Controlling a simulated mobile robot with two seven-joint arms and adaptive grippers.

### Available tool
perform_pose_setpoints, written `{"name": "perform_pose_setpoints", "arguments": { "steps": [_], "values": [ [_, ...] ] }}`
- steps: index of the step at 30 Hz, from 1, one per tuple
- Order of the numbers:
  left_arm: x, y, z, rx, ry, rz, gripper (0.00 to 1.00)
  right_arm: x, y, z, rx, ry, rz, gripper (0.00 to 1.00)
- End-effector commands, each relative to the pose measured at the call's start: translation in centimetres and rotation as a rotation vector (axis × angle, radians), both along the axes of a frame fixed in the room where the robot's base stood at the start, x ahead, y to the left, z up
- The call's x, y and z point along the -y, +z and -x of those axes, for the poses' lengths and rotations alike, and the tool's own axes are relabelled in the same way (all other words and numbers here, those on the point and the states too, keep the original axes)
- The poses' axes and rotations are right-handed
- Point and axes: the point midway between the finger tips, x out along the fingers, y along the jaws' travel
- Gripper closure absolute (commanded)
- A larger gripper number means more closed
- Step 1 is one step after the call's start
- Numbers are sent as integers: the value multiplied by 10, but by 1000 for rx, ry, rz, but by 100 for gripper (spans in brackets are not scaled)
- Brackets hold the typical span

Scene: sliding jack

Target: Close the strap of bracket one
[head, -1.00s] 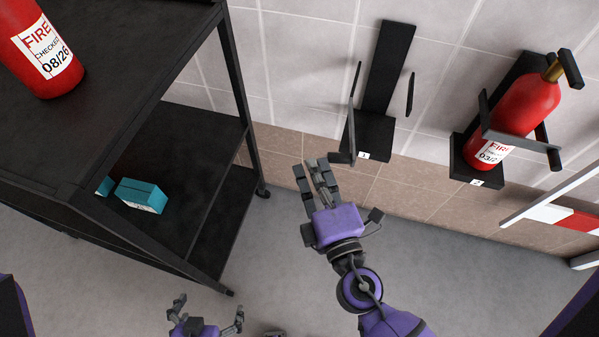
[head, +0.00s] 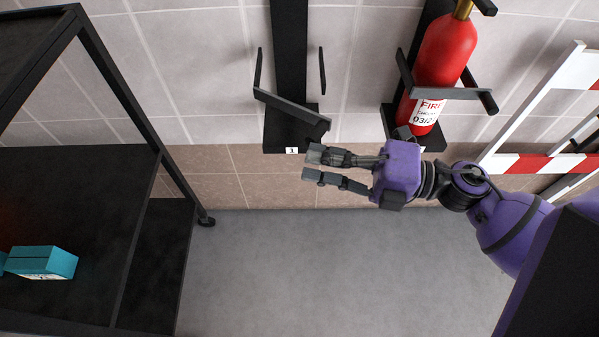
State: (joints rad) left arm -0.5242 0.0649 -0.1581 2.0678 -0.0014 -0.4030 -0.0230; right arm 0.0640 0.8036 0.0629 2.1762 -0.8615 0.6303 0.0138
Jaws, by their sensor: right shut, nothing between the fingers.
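Bracket one (head: 289,45) is a black wall holder with a base plate marked "1", at top centre. It holds nothing. Its strap (head: 292,110) is a black bar that starts near the left side arm (head: 258,68) and slants down to the right across the front, its right end out from the right side arm (head: 322,70). My right gripper (head: 312,165) comes in from the right, just below the strap's right end. It is shut and empty; I cannot tell whether it touches the strap. My left gripper is out of view.
Bracket two (head: 428,130), to the right, holds a red fire extinguisher (head: 446,50) with a bar across it. A red-and-white barrier (head: 540,163) stands at far right. A black shelf cart (head: 140,265) with a teal box (head: 42,262) is at left. The floor between is clear.

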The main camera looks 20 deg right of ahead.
Motion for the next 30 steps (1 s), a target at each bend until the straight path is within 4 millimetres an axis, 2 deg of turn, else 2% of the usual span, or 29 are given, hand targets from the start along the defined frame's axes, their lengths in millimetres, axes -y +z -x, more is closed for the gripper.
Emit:
{"name": "perform_pose_setpoints", "arguments": {
  "steps": [1,6,13,21,30],
  "values": [
    [0,-9,3,-8,-1,-1,3,10,-6,-5,-1,42,6,100],
    [0,-25,7,-23,-6,-2,3,38,-5,-18,-1,185,4,100],
    [0,-36,8,-26,-3,1,3,65,-2,-34,2,334,3,100],
    [-1,-41,11,-33,4,3,3,80,-1,-45,-1,328,1,100],
    [-2,-44,16,-43,10,3,3,84,-1,-49,0,328,0,100]
  ]
}}
